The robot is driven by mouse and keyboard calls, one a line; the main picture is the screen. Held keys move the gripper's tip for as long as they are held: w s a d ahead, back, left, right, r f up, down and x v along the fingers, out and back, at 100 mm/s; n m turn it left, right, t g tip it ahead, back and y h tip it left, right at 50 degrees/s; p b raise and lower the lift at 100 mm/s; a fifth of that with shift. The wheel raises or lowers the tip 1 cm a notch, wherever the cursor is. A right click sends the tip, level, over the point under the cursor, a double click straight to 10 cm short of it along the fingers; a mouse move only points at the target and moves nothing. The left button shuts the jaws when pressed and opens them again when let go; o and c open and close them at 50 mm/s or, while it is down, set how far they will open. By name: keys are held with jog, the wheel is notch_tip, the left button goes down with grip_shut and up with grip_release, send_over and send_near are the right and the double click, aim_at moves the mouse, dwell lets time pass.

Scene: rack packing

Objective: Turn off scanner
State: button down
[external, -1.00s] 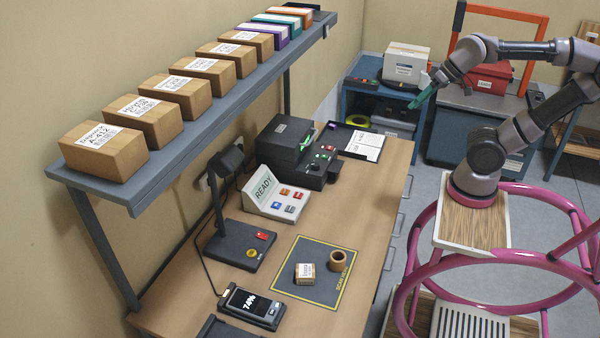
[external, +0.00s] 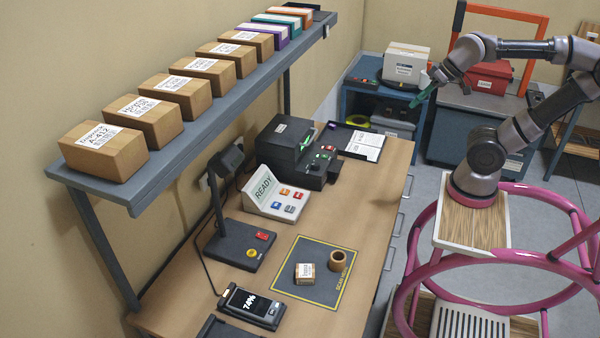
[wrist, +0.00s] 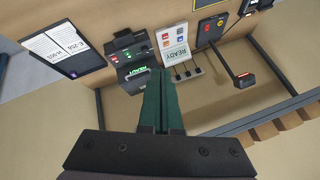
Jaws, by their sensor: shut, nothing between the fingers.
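The scanner is a black stand on the desk, with a flat base (external: 232,243), an upright post and a head (external: 226,160) at its top. Its base carries a red button (external: 262,236) and a yellow round button (external: 251,253). In the wrist view the scanner base (wrist: 209,32) is at the top right, with the scanner head (wrist: 245,80) below it. My gripper (external: 415,103) is raised beyond the right side of the desk, well apart from the scanner. In the wrist view its dark green fingers (wrist: 160,78) are together and empty.
A white READY panel (external: 262,188) with coloured buttons and a black printer (external: 285,138) stand behind the scanner. A handheld device (external: 250,306) lies in front of it. A small box (external: 304,273) and a brown ring (external: 337,261) sit on the dark mat (external: 318,291). A shelf (external: 240,92) of boxes overhangs the desk.

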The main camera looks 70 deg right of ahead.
jog(key=w+a+r+n+g, duration=0.1)
jog(key=w+a+n, duration=0.15)
jog(key=w, duration=0.45)
jog(key=w+a+r+n+g, duration=0.1)
jog(key=w+a+r+n, duration=0.1)
jog(key=w+n, duration=0.35)
jog(key=n+g+h, duration=0.2)
jog(key=n+g, duration=0.1)
jog(key=n, duration=1.1)
send_over(260, 233)
jog(key=s, duration=0.2)
notch_tip(260, 233, down, 27)
jog(key=shift+f, duration=0.2)
jog(key=f, duration=0.4)
jog(key=w+f, duration=0.1)
jog(key=f, duration=0.9)
jog(key=shift+w, duration=0.35)
